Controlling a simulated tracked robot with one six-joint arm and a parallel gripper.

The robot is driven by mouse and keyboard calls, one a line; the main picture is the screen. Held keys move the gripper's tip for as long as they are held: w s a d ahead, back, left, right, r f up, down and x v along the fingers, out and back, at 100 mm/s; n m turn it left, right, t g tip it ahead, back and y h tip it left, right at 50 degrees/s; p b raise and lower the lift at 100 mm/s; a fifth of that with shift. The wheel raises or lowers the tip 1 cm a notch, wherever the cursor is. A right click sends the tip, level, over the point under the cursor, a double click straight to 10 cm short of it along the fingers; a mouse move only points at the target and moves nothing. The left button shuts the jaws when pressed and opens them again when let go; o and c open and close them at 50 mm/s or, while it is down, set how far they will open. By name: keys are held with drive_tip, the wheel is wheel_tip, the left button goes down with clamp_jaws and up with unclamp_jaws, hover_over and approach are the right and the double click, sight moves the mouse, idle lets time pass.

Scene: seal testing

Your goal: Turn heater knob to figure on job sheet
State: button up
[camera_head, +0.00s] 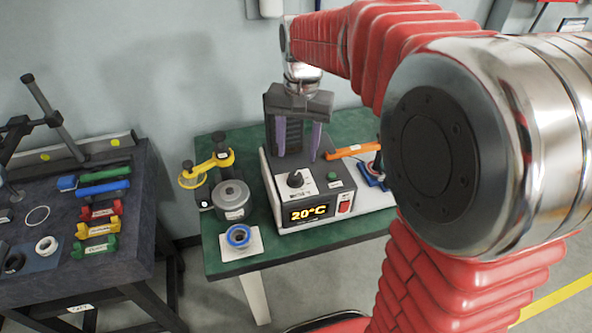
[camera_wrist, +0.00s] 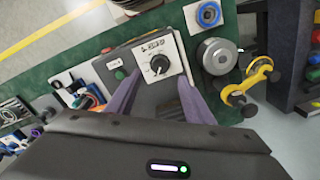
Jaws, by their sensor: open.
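The heater knob (camera_head: 295,180) is black with a white pointer, on a white dial plate on top of the grey heater box (camera_head: 270,205). The box's display (camera_head: 309,212) reads 20°C in yellow. In the wrist view the knob (camera_wrist: 158,65) shows clearly, but the dial's marks are too small to read. My gripper (camera_head: 297,158) is open, its purple fingers pointing down above the box behind the knob. In the wrist view the knob lies just beyond and between the fingertips (camera_wrist: 158,78), apart from both. I cannot make out a job sheet.
A red switch (camera_head: 344,204) and a green button (camera_head: 332,177) are on the box. An orange-handled tool (camera_head: 350,151) lies close right of my gripper. A grey cylinder (camera_head: 232,199), a blue ring (camera_head: 238,236) and a yellow clamp (camera_head: 205,170) stand left on the green table.

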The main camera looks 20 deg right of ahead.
sight(296, 175)
wheel_tip(296, 175, down, 8)
drive_tip(key=shift+a, duration=0.15)
idle(0.4)
drive_tip(key=shift+w, duration=0.1)
drive_tip(key=c, duration=1.1)
